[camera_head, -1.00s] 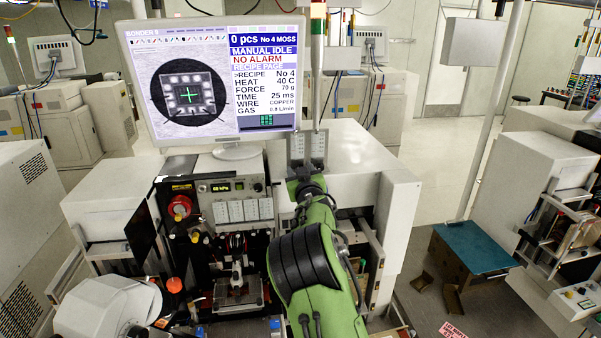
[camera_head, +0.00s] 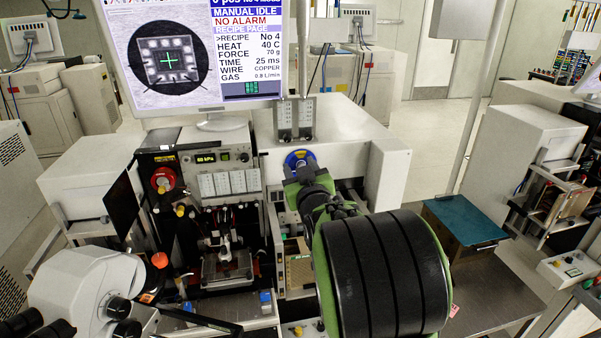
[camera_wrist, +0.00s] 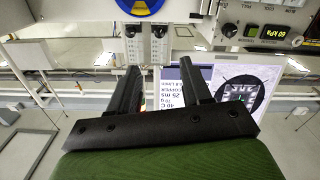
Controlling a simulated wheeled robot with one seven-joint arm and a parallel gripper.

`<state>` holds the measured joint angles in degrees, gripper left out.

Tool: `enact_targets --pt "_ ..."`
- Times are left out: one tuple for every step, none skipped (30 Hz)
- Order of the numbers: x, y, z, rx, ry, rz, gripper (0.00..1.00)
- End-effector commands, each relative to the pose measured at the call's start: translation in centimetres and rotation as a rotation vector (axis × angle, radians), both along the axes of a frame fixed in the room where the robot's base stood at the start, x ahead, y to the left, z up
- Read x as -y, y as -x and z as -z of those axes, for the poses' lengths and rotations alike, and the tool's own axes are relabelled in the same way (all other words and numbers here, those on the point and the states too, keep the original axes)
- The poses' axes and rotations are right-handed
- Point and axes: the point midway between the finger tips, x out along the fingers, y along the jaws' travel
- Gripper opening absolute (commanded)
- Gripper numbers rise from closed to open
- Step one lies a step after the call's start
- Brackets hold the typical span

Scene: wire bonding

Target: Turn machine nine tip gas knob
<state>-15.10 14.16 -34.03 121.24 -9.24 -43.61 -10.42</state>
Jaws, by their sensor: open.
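Machine nine's screen (camera_head: 192,50) reads manual idle, no alarm, gas 0.8 l/min. Below it, the front panel (camera_head: 218,170) carries a lit display (camera_head: 206,158) and a small dark knob (camera_head: 244,157) at its right end. A blue and yellow round dial (camera_head: 298,160) sits right of the panel; part of it shows at the top of the wrist view (camera_wrist: 140,6). I cannot tell which one is the tip gas knob. My gripper (camera_wrist: 158,66) is open and empty, its fingers apart below the dial in that view. In the head view my arm partly hides it.
A red knob (camera_head: 163,180) sits at the panel's left. A white microscope (camera_head: 85,285) stands at the lower left. The bonding stage (camera_head: 224,268) is below the panel. A blue-topped box (camera_head: 465,219) stands at the right. Open floor lies beyond it.

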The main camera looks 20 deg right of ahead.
Motion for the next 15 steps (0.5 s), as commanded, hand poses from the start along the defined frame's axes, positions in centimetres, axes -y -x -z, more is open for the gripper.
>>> enact_targets --pt "0.01 -0.03 -0.05 0.0 0.0 0.0 0.48" --pt "0.01 -0.03 -0.05 0.0 0.0 0.0 0.48" --pt "0.01 -0.04 -0.06 0.0 0.0 0.0 0.47" --pt "0.03 -0.04 -0.06 0.0 -0.001 0.0 0.42" --pt "0.07 -0.04 -0.02 0.0 -0.005 0.001 0.38" --pt "0.17 -0.01 0.07 0.001 -0.018 0.003 0.33" --pt "0.26 0.02 0.16 0.003 -0.035 0.005 0.33" --pt "0.38 0.07 0.29 0.006 -0.058 0.006 0.33" --pt "0.53 0.15 0.46 0.01 -0.099 0.009 0.33" --pt "0.57 0.21 0.57 0.016 -0.134 0.01 0.33" --pt "0.66 0.28 0.65 0.022 -0.17 0.013 0.33" --pt "0.71 0.4 0.71 0.031 -0.218 0.014 0.33" --pt "0.7 0.48 0.69 0.039 -0.252 0.014 0.33" --pt "0.65 0.56 0.64 0.047 -0.285 0.013 0.33" --pt "0.58 0.68 0.54 0.057 -0.324 0.013 0.33"
